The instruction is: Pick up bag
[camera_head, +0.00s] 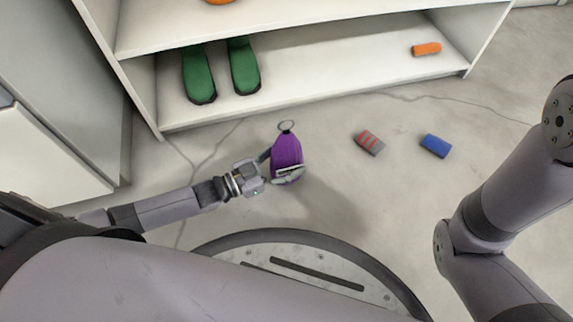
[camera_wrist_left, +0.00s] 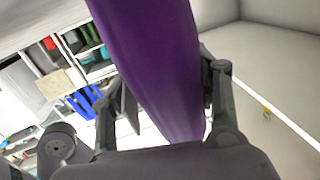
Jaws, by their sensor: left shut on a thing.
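A purple bag (camera_head: 286,150) with a ring at its top is in the head view, in front of the white shelf. My left gripper (camera_head: 284,170) is shut on the bag, with fingers on both sides of it. In the left wrist view the purple bag (camera_wrist_left: 165,70) fills the middle between the two fingers (camera_wrist_left: 165,100). A shadow on the floor lies to the right of the bag; I cannot tell whether the bag touches the floor. My right arm shows at the right edge of the head view, but its gripper is out of view.
The white shelf (camera_head: 300,85) holds green shoes (camera_head: 221,72) and an orange item (camera_head: 426,49) on its lower board. A pale cabinet (camera_head: 45,150) stands at left.

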